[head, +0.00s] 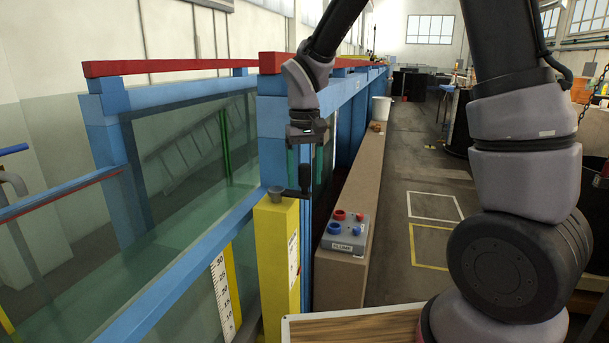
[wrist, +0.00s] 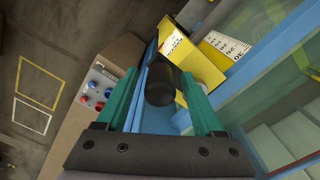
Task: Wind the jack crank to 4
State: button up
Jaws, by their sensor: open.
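The yellow jack housing (head: 277,260) stands at the near end of the flume, with a small grey cup-shaped part on top. A pale scale label shows on its side; its marks are too small to read. In the wrist view, the yellow housing (wrist: 195,62) lies beyond my fingers. The black crank handle (wrist: 160,86) stands between my two green fingers, with a gap on each side. My gripper (head: 305,172) is open above and beside the housing, pointing down.
A grey control box (head: 345,234) with red and blue knobs sits on the brown ledge (head: 353,190) to the right. The blue flume frame and glass are close on the left. A white ruler (head: 222,295) stands against the glass. Open floor lies right of the ledge.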

grip_shut()
dwell(1.4)
